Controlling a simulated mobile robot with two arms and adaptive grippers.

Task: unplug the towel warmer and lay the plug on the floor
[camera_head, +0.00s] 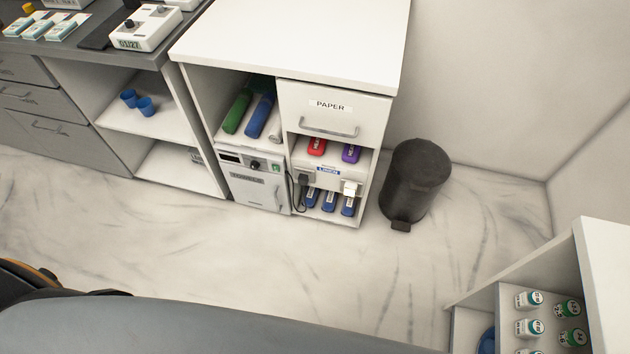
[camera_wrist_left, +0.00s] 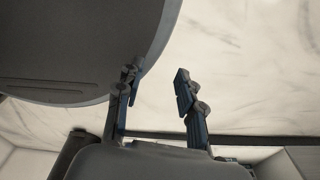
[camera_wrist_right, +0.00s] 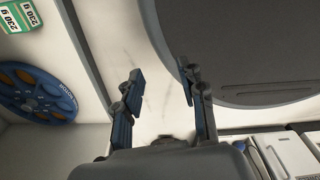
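The towel warmer looks to be the white box (camera_head: 252,180) with a small display, a knob and a door handle, in the lower left bay of the white cabinet. A black cord (camera_head: 291,193) runs beside it to a dark plug (camera_head: 303,180) on a white panel with a blue label (camera_head: 328,170). A white plug or adapter (camera_head: 350,188) sits at the panel's right end. My left gripper (camera_wrist_left: 157,82) is open and empty, beside a grey rounded surface. My right gripper (camera_wrist_right: 162,78) is open and empty. Neither gripper shows in the head view.
A black pedal bin (camera_head: 415,182) stands right of the cabinet. The marble floor (camera_head: 270,255) before the cabinet is clear. A dark grey padded surface (camera_head: 180,325) fills the near edge. A shelf unit with bottles (camera_head: 528,327) stands at right. Blue bottles (camera_head: 329,201) lie below the panel.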

